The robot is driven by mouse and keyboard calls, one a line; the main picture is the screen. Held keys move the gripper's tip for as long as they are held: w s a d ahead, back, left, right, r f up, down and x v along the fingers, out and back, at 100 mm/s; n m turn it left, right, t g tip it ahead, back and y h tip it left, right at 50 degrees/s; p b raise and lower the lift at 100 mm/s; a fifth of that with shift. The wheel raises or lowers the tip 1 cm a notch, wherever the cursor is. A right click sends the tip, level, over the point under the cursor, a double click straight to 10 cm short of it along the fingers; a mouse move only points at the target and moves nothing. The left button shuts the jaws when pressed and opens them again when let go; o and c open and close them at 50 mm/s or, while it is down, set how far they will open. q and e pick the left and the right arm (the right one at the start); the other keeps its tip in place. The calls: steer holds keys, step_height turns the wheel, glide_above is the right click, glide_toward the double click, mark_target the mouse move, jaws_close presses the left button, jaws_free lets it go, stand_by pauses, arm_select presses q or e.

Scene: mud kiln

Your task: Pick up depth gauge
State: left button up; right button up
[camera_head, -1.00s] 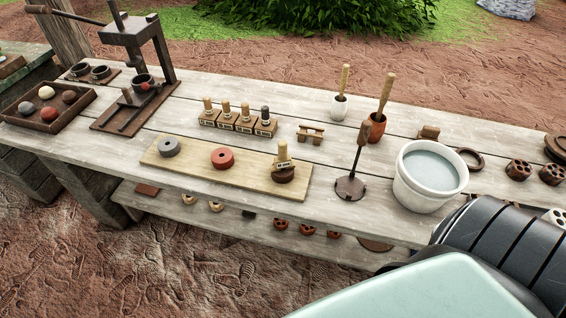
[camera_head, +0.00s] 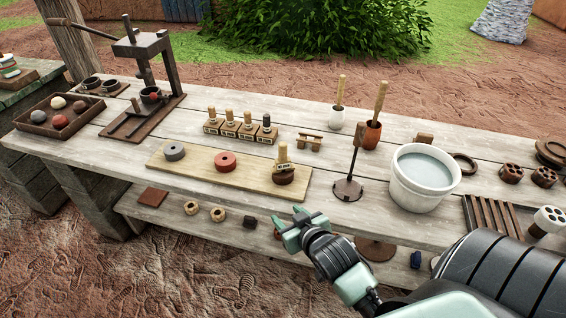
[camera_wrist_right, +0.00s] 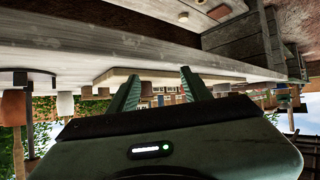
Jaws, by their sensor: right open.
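A small wooden bridge-shaped piece (camera_head: 309,141), which may be the depth gauge, stands on the bench behind the pale board; I cannot be sure. My right gripper (camera_head: 289,221) is open and empty. In the head view it appears in front of the bench's near edge, below the board and apart from the bridge-shaped piece. In the right wrist view, the two fingers (camera_wrist_right: 157,92) stand apart, with the bench edge and board beyond them. My left gripper is not in view.
The pale board (camera_head: 215,178) bears a grey disc, a red disc and a stamp (camera_head: 283,164). Behind it is a row of stamps (camera_head: 240,126). An upright-handled tool (camera_head: 350,180) and a white water bucket (camera_head: 422,185) stand to the right. A lower shelf (camera_head: 170,208) holds small pieces.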

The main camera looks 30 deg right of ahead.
mark_target(285, 160)
steer(key=w+d+t, duration=0.1)
steer(key=w+d+r, duration=0.1)
steer(key=w+d+r+t+h, duration=0.1)
steer(key=w, duration=0.1)
steer(key=shift+w+d+m+t, duration=0.1)
steer(key=shift+d+m+t, duration=0.1)
steer(key=shift+m+t, duration=0.15)
steer(key=w+d+r+t, duration=0.1)
steer(key=d+r+t, duration=0.1)
steer(key=w+d+r+t, duration=0.1)
steer(key=r, duration=0.1)
steer(key=shift+w+m, duration=0.25)
steer(key=shift+w, duration=0.05)
steer(key=shift+w+d+r+h, duration=0.1)
steer(key=shift+w+d+h, duration=0.1)
steer(key=shift+w+h, duration=0.1)
steer(key=w, duration=0.4)
steer(key=w+d+p, duration=0.1)
steer(key=w, duration=0.2)
steer(key=shift+w+d, duration=0.1)
